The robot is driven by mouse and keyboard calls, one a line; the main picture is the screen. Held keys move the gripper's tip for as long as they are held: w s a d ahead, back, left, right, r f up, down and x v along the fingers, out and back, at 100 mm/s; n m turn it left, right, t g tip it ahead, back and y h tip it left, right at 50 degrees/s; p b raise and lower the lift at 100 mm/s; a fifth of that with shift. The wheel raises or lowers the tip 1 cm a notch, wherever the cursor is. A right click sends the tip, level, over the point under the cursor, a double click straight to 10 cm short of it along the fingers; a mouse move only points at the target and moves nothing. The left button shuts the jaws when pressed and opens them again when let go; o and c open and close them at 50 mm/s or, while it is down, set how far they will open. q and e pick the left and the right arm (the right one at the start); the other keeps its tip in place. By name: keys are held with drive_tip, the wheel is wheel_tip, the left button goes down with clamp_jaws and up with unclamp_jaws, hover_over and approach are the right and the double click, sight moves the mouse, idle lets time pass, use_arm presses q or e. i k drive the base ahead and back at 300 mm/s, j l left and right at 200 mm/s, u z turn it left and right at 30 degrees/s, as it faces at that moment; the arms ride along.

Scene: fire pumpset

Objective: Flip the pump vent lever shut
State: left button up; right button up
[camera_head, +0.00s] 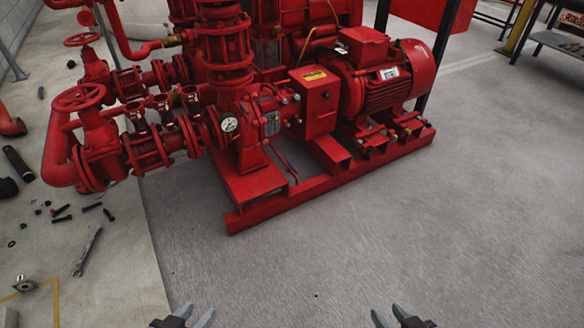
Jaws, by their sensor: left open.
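The red pump (245,128) stands on a red base frame (330,186) with a round white gauge (229,124) on its front. Several small fittings sit around the pump, but I cannot tell which one is the vent lever or how it is set. My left gripper (195,317) is at the bottom edge, left of centre, with its two grey fingertips apart and nothing between them. My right gripper (391,316) is at the bottom edge, right of centre, fingertips also apart and empty. Both are well in front of the pumpset, touching nothing.
A red motor (388,80) and red box (316,100) sit right of the pump. Red pipes with a handwheel (79,97) stand at left. A wrench (87,251) and several bolts lie on the left floor. The grey floor in front and at right is clear.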

sight(242, 107)
drive_tip(key=i+j+z, duration=0.2)
drive_tip(key=i+j, duration=0.15)
drive_tip(key=j, duration=0.25)
drive_tip(key=i+j+z, duration=0.2)
drive_tip(key=i+j, duration=0.15)
drive_tip(key=j, duration=0.3)
drive_tip(key=i+j+z, duration=0.1)
drive_tip(key=j, duration=0.2)
drive_tip(key=i+j+z, duration=0.15)
drive_tip(key=j, duration=0.2)
drive_tip(key=i+j+z, duration=0.1)
drive_tip(key=j, duration=0.3)
drive_tip(key=i+l, duration=0.4)
